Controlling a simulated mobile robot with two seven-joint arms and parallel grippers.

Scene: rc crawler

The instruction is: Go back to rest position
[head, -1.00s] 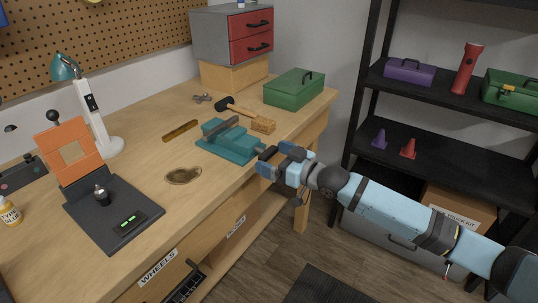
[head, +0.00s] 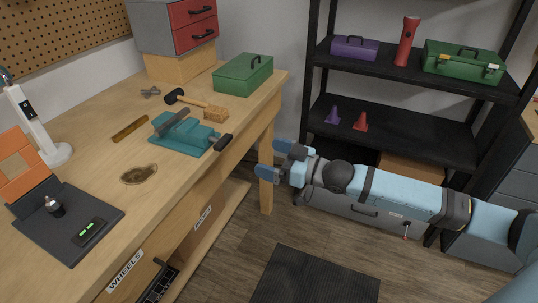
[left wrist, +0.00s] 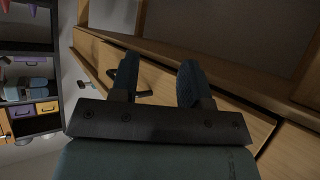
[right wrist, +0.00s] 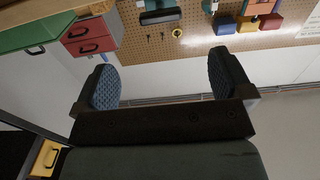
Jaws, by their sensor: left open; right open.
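My right gripper (head: 278,162) is open and empty, in free air to the right of the workbench edge in the head view. Its arm comes in from the right, in front of the black shelf. In the right wrist view its two fingers (right wrist: 165,85) stand wide apart with nothing between them. My left gripper is outside the head view. In the left wrist view its fingers (left wrist: 157,82) are apart and empty, with wooden drawer fronts (left wrist: 235,115) beyond them.
The workbench (head: 95,165) carries a teal vise (head: 185,135), a mallet (head: 195,104), a green toolbox (head: 244,74) and a black device pad (head: 68,222). A black shelf (head: 430,138) stands behind my right arm. A dark mat (head: 315,278) lies on the floor.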

